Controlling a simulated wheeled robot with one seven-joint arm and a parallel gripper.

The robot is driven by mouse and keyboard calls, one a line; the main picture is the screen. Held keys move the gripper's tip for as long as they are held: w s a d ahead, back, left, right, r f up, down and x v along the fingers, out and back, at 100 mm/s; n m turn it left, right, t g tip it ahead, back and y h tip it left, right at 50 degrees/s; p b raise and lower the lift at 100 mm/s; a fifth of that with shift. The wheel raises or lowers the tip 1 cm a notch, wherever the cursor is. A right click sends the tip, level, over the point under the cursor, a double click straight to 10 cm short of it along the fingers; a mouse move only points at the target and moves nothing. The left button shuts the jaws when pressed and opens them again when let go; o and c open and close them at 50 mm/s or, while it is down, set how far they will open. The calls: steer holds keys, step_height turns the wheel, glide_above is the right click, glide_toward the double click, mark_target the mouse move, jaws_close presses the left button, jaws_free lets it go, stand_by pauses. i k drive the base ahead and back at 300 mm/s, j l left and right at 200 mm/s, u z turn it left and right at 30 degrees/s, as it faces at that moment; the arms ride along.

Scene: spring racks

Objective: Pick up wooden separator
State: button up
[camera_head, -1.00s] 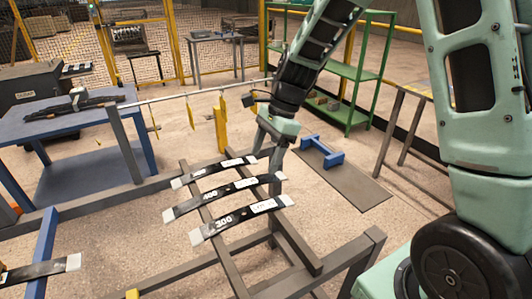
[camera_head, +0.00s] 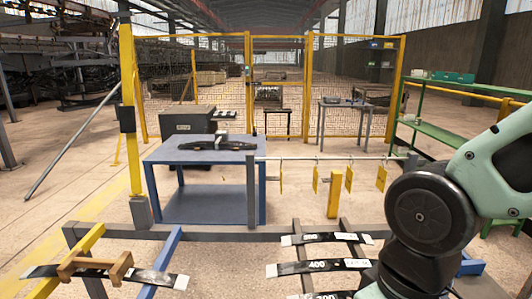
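A brown wooden separator (camera_head: 94,267) with two raised end blocks lies at the lower left. It sits across a black leaf spring (camera_head: 152,277) with pale ends, which rests on a rack with a yellow bar (camera_head: 69,261) and a blue bar (camera_head: 160,262). My arm stands at the right side of the picture, well away from the separator. My gripper is outside the picture, so its fingers cannot be seen.
Several numbered leaf springs (camera_head: 317,267) lie on a grey rack at lower centre. A blue table (camera_head: 207,155) holding a black part (camera_head: 217,142) stands behind. Yellow pieces (camera_head: 349,180) hang from a rail. A green shelf (camera_head: 436,134) is at right, mesh fencing at the back.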

mark_target(119, 268)
steer(key=j, duration=2.35)
